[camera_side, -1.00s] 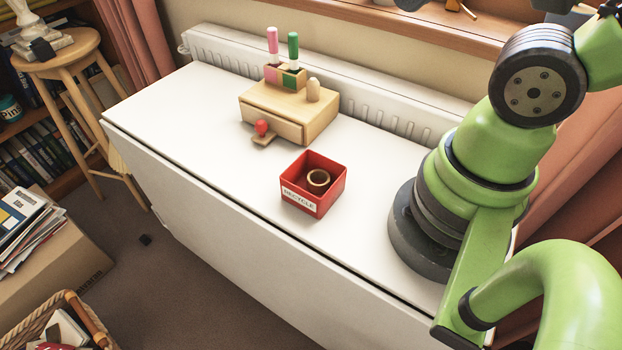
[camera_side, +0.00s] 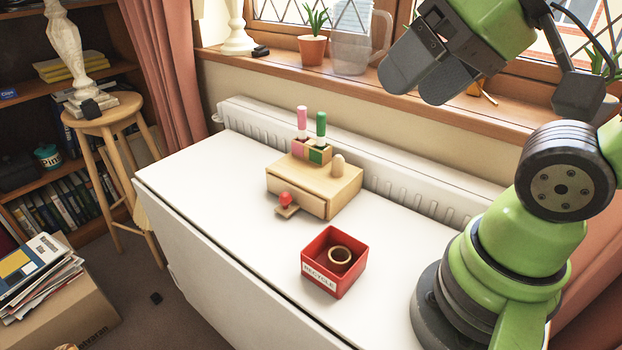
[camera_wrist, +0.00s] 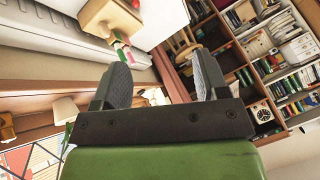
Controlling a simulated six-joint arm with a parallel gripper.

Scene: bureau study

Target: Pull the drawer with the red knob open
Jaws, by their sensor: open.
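A pale wooden box (camera_side: 335,187) with one drawer stands on the white table in the side view. The drawer front (camera_side: 298,197) looks shut. A red knob (camera_side: 286,198) stands upright on a small wooden ledge (camera_side: 288,211) at the drawer's front. The box also shows at the top left of the wrist view (camera_wrist: 112,18), with the red knob (camera_wrist: 136,3) at the picture's edge. My gripper (camera_side: 412,82) is high above the table, up and right of the box, near the window. It is open and empty; both fingers show in the wrist view (camera_wrist: 162,75).
On the box stand pink (camera_side: 302,119) and green (camera_side: 321,126) markers in holders and a rounded wooden peg (camera_side: 338,164). A red "RECYCLE" tray (camera_side: 318,277) holding a ring (camera_side: 340,255) stands nearer my base. A radiator (camera_side: 400,185) runs behind. Table left of the drawer is clear.

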